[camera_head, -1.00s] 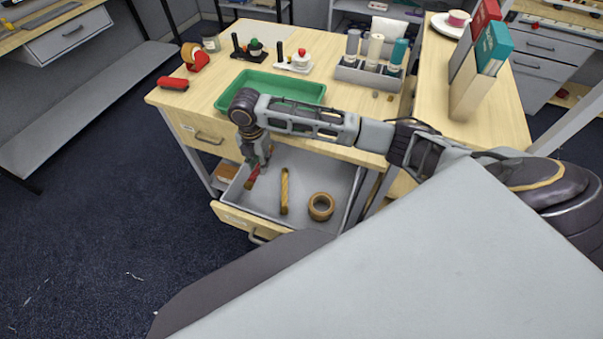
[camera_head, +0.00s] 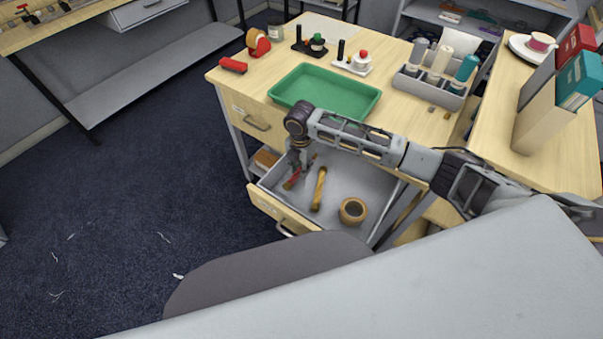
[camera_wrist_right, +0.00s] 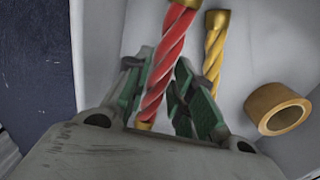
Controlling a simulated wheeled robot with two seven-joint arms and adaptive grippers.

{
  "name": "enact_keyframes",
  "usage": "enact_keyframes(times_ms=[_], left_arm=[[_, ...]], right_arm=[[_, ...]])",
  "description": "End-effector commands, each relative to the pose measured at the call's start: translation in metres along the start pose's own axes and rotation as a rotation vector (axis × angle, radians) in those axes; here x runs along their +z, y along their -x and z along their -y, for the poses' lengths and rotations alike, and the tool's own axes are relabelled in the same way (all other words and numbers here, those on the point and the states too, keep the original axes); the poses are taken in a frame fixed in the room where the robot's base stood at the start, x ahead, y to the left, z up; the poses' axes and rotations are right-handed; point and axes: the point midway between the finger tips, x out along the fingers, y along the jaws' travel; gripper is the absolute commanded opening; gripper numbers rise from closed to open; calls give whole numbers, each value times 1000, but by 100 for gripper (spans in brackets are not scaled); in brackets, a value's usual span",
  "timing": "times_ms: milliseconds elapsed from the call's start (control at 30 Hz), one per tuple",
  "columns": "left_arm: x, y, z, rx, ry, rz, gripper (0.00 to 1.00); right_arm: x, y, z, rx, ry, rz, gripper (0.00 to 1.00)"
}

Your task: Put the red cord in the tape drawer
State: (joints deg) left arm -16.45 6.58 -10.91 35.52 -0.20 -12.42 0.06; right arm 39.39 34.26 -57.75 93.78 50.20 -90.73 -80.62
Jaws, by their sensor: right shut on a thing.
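The red cord (camera_head: 292,180) is a twisted piece with gold ends, inside the open lower drawer (camera_head: 270,203) near its left side. It shows closer in the right wrist view (camera_wrist_right: 167,62), between the green-padded fingers. My right gripper (camera_head: 298,166) points down into the drawer and is shut on the red cord. I cannot tell whether the cord touches the drawer floor. A yellow cord (camera_head: 319,189) and a brown tape roll (camera_head: 353,211) lie in the same drawer, to the right of the red cord. My left gripper is out of view.
A green tray (camera_head: 325,92) sits on the desk above the drawer. A red roll (camera_head: 233,65), a tape dispenser (camera_head: 257,43), stamps and a grey bottle holder (camera_head: 428,88) stand around it. The upper drawer (camera_head: 252,120) is closed.

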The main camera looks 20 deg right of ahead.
Motion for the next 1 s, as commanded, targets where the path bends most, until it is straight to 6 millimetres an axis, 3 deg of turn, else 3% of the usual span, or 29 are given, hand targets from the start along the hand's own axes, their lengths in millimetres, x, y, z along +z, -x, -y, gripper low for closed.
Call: enact_keyframes(times_ms=[367,700,1000], left_arm=[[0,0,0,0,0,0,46],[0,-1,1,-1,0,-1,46],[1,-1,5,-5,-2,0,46]], right_arm=[[0,-3,0,0,1,-1,0],[-1,-34,0,0,2,0,0],[0,-38,0,1,2,0,0]])
